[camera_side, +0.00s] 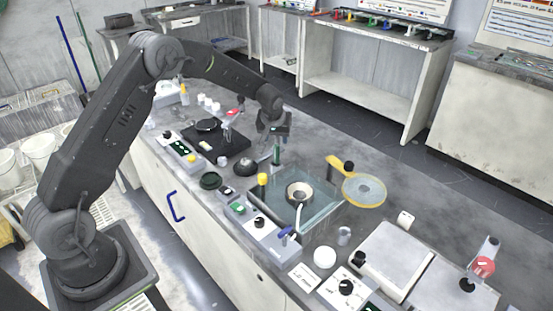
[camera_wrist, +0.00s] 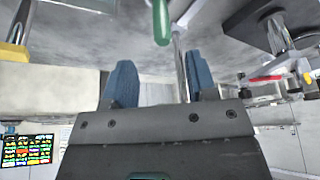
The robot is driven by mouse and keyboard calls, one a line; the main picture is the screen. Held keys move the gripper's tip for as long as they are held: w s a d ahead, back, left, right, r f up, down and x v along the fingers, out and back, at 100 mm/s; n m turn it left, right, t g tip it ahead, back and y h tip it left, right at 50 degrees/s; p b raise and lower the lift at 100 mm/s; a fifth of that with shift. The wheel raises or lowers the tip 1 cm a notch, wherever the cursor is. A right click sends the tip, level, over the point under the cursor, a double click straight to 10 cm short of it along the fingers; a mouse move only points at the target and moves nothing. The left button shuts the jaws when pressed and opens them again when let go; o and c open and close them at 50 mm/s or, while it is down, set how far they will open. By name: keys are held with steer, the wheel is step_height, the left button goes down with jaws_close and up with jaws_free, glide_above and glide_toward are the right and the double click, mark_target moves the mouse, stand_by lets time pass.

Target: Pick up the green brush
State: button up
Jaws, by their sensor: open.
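The green brush (camera_side: 277,155) shows in the side view as a small upright green piece at the back left corner of the glass-walled basin. My gripper (camera_side: 276,134) is just above it, pointing down. In the wrist view, the two blue fingers of my gripper (camera_wrist: 160,78) are apart with nothing held between them. A green handle (camera_wrist: 161,22), likely the brush, hangs into the top of that view, beyond the fingertips and roughly in line with the gap. The brush's lower end cannot be made out.
The clear basin (camera_side: 318,217) holds a round bowl (camera_side: 299,193). A yellow-rimmed round tool (camera_side: 364,190) lies to its right. A dark plate (camera_side: 218,142) and a dark knob-like piece (camera_side: 245,166) are to the left. The bench behind the basin is mostly clear.

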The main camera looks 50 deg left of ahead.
mark_target(277, 152)
steer(key=x, duration=0.9)
steer(key=shift+s+a+f, duration=0.1)
steer(key=shift+s+f, duration=0.05)
steer(key=shift+f, duration=0.2)
steer(key=shift+c, duration=0.5)
jaws_close()
